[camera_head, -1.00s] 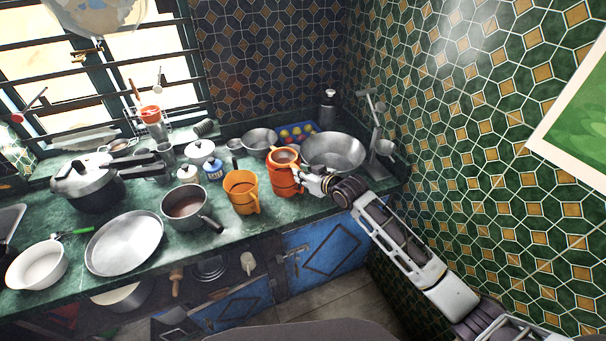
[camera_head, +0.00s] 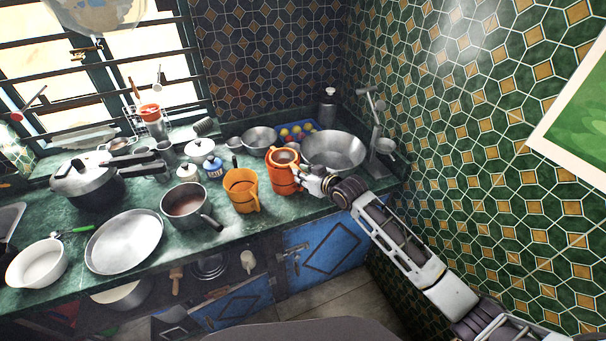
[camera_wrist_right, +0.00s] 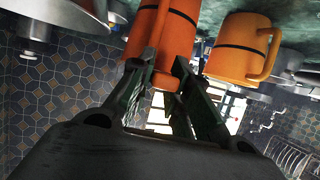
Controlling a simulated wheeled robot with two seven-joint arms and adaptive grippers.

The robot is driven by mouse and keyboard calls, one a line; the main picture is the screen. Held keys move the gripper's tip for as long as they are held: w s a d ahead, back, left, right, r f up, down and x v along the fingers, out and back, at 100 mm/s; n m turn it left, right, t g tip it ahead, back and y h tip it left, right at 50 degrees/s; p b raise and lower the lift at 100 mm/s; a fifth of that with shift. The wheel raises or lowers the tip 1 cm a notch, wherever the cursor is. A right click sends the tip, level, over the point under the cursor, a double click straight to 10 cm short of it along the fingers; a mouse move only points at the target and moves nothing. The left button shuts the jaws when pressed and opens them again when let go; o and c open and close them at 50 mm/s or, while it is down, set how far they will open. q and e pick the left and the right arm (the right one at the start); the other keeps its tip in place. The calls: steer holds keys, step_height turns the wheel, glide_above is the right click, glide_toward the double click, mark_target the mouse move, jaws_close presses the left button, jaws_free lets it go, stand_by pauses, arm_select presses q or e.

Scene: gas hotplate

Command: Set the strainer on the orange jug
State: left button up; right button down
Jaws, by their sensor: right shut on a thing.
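The red-orange jug (camera_head: 283,178) stands on the green counter with dark bands around it. My right gripper (camera_head: 312,180) is at its right side. In the right wrist view my right gripper (camera_wrist_right: 160,85) is shut on the jug's orange handle, with the jug body (camera_wrist_right: 178,35) just beyond the fingers. A pale grey round shape shows in the jug's mouth; I cannot tell whether it is the strainer. No strainer is clearly recognisable elsewhere. My left gripper is out of view.
A wide metal bowl (camera_head: 334,152) stands close behind the gripper, with a metal stand (camera_head: 374,130) to its right. The tiled wall bounds the right side.

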steer(key=shift+f, duration=0.1)
steer(key=c, duration=1.3)
jaws_free()
steer(key=shift+o, duration=0.2)
steer(key=v, duration=1.2)
